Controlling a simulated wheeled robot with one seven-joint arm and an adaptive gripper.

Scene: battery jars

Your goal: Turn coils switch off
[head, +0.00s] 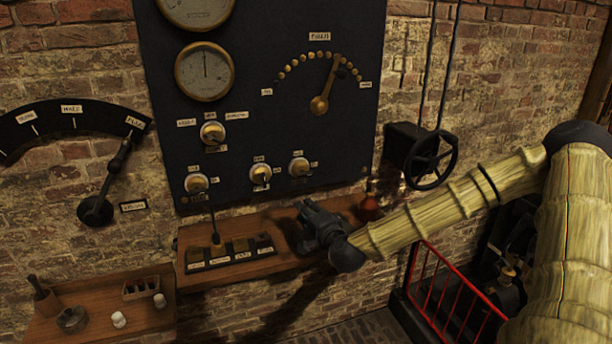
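The black panel (290,110) on the brick wall carries small brass rotary switches: one upper left (212,133), one lower left (196,183), one lower middle (260,174) and one lower right (299,167). Their labels are too small to read, so I cannot tell which is the coils switch. A labelled switch block (228,253) with an upright lever (214,226) also sits on the wooden shelf. My gripper (308,222) is dark and hovers over or near the shelf, right of the block and below the lower right switch. Its fingers are too dark to judge.
The wooden shelf (190,233) sticks out below the panel. A red object (370,207) stands at its right end, near my arm. A black handwheel (431,160) is on the wall to the right. A large lever (110,183) and a lower shelf (75,326) are left.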

